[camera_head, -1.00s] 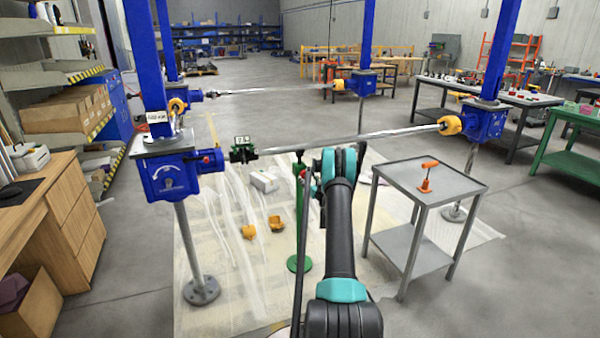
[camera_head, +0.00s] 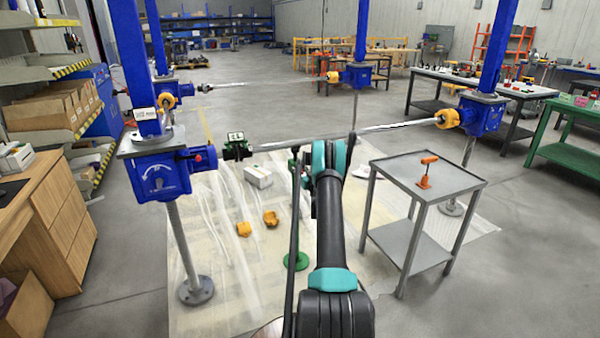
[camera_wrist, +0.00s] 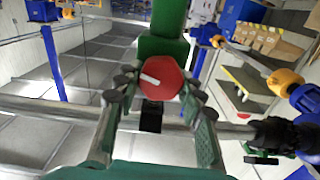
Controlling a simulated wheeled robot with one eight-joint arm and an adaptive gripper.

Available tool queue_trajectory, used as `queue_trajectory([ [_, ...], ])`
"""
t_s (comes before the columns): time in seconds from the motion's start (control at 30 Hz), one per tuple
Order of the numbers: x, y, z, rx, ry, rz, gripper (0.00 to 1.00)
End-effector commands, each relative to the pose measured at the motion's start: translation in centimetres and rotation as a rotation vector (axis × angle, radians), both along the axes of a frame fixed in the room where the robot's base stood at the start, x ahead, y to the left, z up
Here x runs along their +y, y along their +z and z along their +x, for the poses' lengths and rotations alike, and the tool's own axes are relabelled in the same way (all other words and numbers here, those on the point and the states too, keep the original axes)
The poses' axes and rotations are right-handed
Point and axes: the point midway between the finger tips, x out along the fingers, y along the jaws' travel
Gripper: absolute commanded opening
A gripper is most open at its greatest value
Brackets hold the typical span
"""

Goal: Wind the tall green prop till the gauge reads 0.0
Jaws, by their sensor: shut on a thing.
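The tall green prop shows its round foot (camera_head: 296,261) on the sheeted floor in the head view; my arm hides most of its post. In the wrist view its green post (camera_wrist: 163,45) carries a round red knob (camera_wrist: 161,78) with a white mark. My gripper (camera_wrist: 158,84) is shut on the red knob, one finger on each side.
The long shaft (camera_head: 380,128) runs between the left blue jack (camera_head: 160,175) and the right blue jack (camera_head: 482,115), close to my gripper. A grey table (camera_head: 425,178) with an orange handle (camera_head: 426,170) stands right. Orange pieces (camera_head: 270,219) and a white box (camera_head: 258,176) lie on the sheet.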

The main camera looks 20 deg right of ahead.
Motion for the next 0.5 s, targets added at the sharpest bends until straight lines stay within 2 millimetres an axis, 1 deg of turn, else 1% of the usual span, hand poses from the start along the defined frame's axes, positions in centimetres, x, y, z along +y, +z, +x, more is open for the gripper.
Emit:
queue_trajectory([
  [0.03, 0.01, 0.00, 0.00, 0.000, 0.000, 0.000, 0.15],
  [0.1, 0.01, 0.00, 0.00, 0.000, 0.000, 0.000, 0.09],
  [0.33, 0.00, 0.00, -0.01, 0.001, 0.000, 0.024, 0.09],
  [0.5, -0.05, -0.01, -0.02, 0.003, 0.000, 0.094, 0.09],
])
